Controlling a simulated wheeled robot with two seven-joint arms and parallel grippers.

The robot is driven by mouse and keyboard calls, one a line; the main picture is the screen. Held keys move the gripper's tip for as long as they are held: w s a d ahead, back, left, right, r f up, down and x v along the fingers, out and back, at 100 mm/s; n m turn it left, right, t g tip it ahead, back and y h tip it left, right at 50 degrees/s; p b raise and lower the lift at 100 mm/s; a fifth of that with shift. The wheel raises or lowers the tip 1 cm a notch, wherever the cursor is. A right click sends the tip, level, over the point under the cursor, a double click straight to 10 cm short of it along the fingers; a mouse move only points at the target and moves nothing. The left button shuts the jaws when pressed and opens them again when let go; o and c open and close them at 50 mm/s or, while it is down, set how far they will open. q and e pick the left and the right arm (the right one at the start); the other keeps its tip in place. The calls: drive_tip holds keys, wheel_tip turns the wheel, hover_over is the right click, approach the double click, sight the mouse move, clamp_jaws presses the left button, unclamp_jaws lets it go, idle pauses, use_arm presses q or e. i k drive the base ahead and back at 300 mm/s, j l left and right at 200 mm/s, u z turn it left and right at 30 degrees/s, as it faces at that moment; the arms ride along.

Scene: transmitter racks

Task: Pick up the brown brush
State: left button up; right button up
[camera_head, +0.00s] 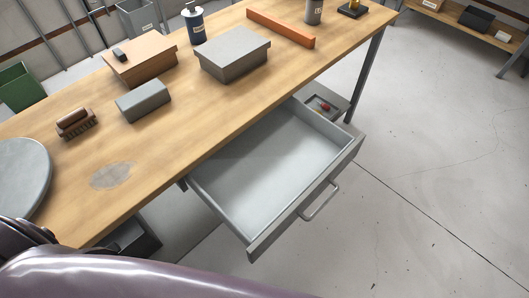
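The brown brush (75,122) lies on the left part of the wooden workbench (185,130). It has a brown body with dark bristles showing along its lower right side. A purple and black part of my own arm fills the lower left of the head view. Neither gripper's fingers are visible, and nothing touches the brush.
A round grey disc (22,178) is left of the brush, and a grey block (143,99) is to its right. A wooden box (140,58) and grey box (234,53) stand behind. An empty drawer (262,165) is pulled open at the bench front. Floor at right is clear.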

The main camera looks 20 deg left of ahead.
sight(71, 123)
drive_tip(key=u, duration=1.9)
